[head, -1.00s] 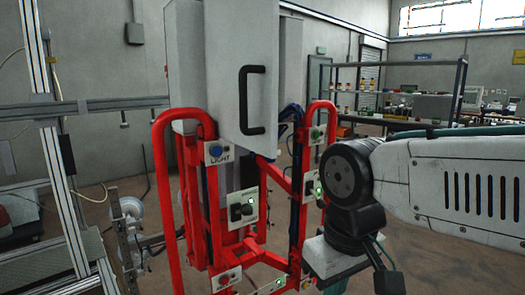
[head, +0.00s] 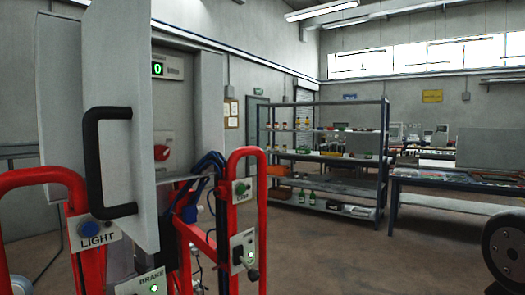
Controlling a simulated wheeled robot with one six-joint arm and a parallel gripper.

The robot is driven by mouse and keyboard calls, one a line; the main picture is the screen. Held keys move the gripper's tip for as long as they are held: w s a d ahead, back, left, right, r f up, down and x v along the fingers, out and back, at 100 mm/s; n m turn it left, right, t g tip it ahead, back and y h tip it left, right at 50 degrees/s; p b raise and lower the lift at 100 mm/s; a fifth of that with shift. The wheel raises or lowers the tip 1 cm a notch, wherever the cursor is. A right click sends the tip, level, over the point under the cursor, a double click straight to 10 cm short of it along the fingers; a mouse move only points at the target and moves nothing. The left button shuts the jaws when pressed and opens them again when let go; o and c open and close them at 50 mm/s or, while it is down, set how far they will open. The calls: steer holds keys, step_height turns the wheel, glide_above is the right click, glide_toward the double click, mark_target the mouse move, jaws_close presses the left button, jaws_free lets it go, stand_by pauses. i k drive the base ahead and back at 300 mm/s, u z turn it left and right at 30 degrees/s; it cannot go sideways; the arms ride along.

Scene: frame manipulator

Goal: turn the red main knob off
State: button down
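The red main knob (head: 162,153) sits on the grey inner panel of a grey cabinet (head: 209,110), seen past the edge of the door. The cabinet door (head: 150,45) stands open towards me, with a black bar handle (head: 92,165) on its face. The door hides the left part of the cabinet's inside. A small display with green digits (head: 157,69) is above the knob. I cannot tell the knob's exact setting. My gripper is out of view; only a black joint of my arm shows at the right edge, apart from the cabinet.
A red tube frame (head: 262,205) stands before the cabinet. It carries a LIGHT button (head: 91,226), a BRAKE switch plate (head: 141,284) and a green button (head: 241,188). Blue cables hang near the cabinet. Shelving (head: 385,150) is behind; open floor lies to the right.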

mark_target(162, 153)
steer(key=z, duration=0.65)
steer(key=i, duration=1.45)
steer(key=u, duration=2.45)
